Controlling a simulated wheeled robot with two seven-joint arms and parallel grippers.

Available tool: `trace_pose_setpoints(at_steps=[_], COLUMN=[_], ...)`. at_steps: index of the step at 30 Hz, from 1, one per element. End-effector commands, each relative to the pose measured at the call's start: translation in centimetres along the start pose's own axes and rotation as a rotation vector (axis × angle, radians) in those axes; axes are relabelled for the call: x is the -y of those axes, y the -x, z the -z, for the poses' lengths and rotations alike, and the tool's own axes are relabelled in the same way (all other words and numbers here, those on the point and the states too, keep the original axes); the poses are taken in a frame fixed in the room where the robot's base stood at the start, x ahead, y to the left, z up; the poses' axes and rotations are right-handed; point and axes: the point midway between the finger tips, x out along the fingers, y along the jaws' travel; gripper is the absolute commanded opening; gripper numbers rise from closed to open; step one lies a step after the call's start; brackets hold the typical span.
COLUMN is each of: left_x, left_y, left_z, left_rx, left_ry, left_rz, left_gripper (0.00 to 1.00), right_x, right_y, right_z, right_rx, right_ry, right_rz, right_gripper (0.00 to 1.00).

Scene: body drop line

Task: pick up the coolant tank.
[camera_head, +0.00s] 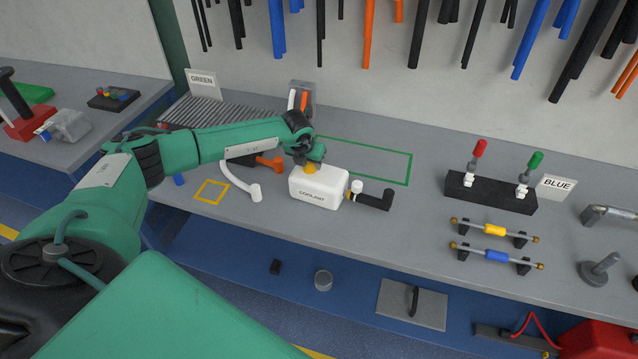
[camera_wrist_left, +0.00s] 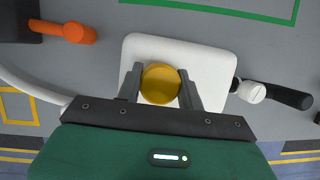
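The coolant tank (camera_head: 318,188) is a white box-like tank marked COOLANT with a yellow cap on top. It stands upright on the grey bench. In the left wrist view the tank (camera_wrist_left: 215,72) lies below my left gripper, with its yellow cap (camera_wrist_left: 161,84) between the two dark fingers. My left gripper (camera_head: 308,161) is at the cap from above. The fingers are very close to the cap's two sides; I cannot tell whether they press on it. My right gripper is not in view.
A white curved hose (camera_head: 240,182) lies left of the tank, near an orange-handled part (camera_head: 270,163). A black elbow pipe (camera_head: 375,199) adjoins the tank's right side. A green outlined area (camera_head: 380,166) behind it is clear. A black stand with red and green levers (camera_head: 490,191) stands to the right.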

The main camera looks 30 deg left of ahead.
Motion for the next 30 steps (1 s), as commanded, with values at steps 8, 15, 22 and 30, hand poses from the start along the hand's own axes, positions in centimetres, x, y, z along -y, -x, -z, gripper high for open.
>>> trace_pose_setpoints(at_steps=[8,15,22,30], left_x=[0.0,0.0,0.0,0.0], left_y=[0.0,0.2,1.3,6.2], left_z=[0.0,-0.2,-0.7,-2.8], left_rx=[0.0,0.003,0.005,0.01], left_ry=[0.0,0.001,0.001,0.001], left_rz=[0.0,0.001,0.002,0.003], left_gripper=[0.0,0.0,0.0,0.0], right_x=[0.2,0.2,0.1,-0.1], right_y=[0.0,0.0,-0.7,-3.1], right_z=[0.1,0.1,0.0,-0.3], right_rx=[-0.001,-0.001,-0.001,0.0], right_ry=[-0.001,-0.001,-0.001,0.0], right_rz=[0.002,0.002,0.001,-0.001], right_gripper=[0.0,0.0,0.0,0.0])
